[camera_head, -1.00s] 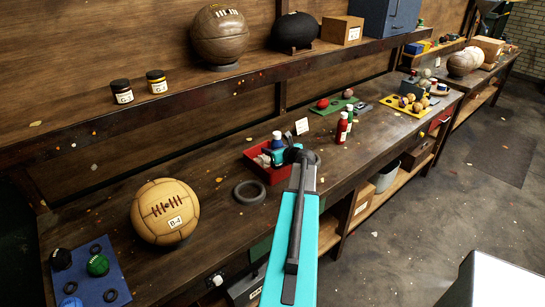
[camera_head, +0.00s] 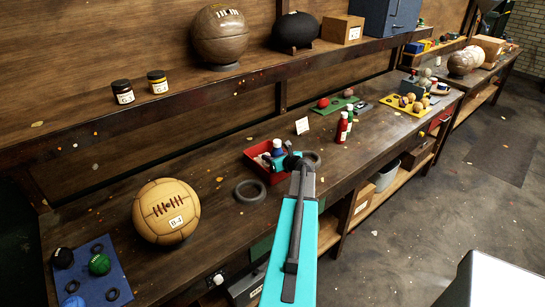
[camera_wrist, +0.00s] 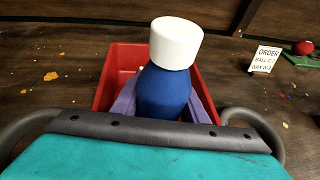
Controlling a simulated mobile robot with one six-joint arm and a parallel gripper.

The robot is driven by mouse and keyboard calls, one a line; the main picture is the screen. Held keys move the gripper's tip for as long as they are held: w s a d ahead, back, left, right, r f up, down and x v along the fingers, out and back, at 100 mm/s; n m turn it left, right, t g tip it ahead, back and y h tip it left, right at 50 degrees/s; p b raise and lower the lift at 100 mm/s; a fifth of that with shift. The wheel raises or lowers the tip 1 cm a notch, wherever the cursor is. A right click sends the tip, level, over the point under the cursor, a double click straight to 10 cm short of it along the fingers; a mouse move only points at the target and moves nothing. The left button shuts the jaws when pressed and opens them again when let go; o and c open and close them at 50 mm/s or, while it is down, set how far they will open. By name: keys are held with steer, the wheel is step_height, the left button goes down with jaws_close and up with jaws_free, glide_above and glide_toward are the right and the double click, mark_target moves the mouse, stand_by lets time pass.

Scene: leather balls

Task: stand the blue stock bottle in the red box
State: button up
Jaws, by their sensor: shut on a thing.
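The blue stock bottle (camera_wrist: 165,92) with a white cap stands upright between the purple-grey fingers of my gripper (camera_wrist: 160,100) in the wrist view. It also shows small in the head view (camera_head: 277,148). My gripper (camera_head: 273,159) is shut on it, over the red box (camera_head: 250,153) on the bench. In the wrist view the red box's walls (camera_wrist: 107,78) show behind and on both sides of the bottle. The bottle's base is hidden, so I cannot tell whether it touches the box floor.
A dark ring (camera_head: 250,191) lies in front of the box, and a laced ball (camera_head: 166,211) sits at the left. Red bottles (camera_head: 342,128) and a white order card (camera_head: 302,126) stand to the right. The shelf (camera_head: 200,92) runs above the bench's back.

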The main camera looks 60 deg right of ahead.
steer(key=o, duration=1.2)
steer(key=shift+r, duration=0.15)
steer(key=shift+b+v, duration=1.6)
steer(key=shift+v, duration=4.45)
steer(key=shift+s, duration=0.1)
